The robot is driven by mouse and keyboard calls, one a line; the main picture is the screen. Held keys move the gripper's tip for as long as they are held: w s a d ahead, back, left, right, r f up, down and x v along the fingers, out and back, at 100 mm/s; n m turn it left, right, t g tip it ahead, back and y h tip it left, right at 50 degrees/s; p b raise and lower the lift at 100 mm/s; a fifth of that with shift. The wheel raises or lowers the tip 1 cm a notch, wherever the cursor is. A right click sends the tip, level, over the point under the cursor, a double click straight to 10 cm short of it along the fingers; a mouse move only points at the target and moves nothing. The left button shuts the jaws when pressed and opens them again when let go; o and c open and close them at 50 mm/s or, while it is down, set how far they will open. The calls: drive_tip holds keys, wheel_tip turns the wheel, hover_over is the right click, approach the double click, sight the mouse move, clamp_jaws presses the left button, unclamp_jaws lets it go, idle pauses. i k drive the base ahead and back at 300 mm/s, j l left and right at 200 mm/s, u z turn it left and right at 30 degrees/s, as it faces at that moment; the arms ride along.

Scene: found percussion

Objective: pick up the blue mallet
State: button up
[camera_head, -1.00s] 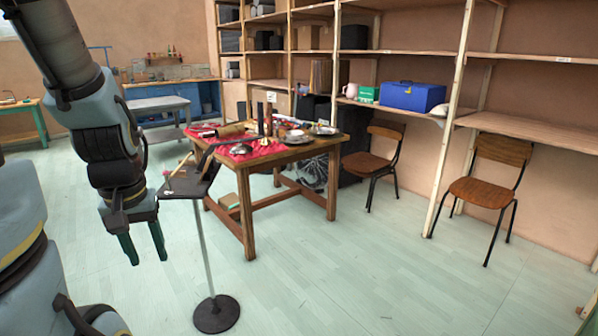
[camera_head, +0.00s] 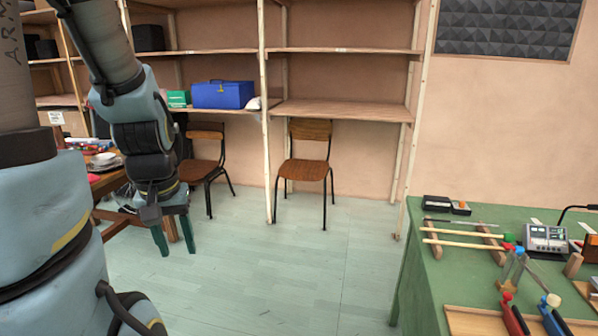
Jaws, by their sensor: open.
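Blue parts show on the green table (camera_head: 425,275) at the right. A blue-ended item (camera_head: 552,302) lies at the front, beside red-ended items (camera_head: 512,315). A small blue tip (camera_head: 519,250) shows farther back, near the ends of pale sticks (camera_head: 465,244) with green and red heads. I cannot tell which of these is the blue mallet. My gripper (camera_head: 177,250) hangs at the left, fingers down, open and empty, over the floor and far from the green table.
Black boxes (camera_head: 446,205) and a grey device (camera_head: 547,240) are on the green table. A wooden tray (camera_head: 470,322) is at its front. Two chairs (camera_head: 303,172) stand by the shelves (camera_head: 340,108). Clear floor (camera_head: 290,270) lies between my gripper and the green table.

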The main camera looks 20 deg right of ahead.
sight(518, 252)
drive_tip(key=i+l+z, duration=0.2)
drive_tip(key=i+z, duration=0.75)
drive_tip(key=i+j+z, duration=0.1)
drive_tip(key=i+z, duration=0.35)
drive_tip(key=i+j+z, duration=0.25)
drive_tip(key=i+z, duration=0.15)
drive_tip(key=i+j+z, duration=0.8)
drive_tip(key=j, duration=0.2)
drive_tip(key=i+l, duration=0.05)
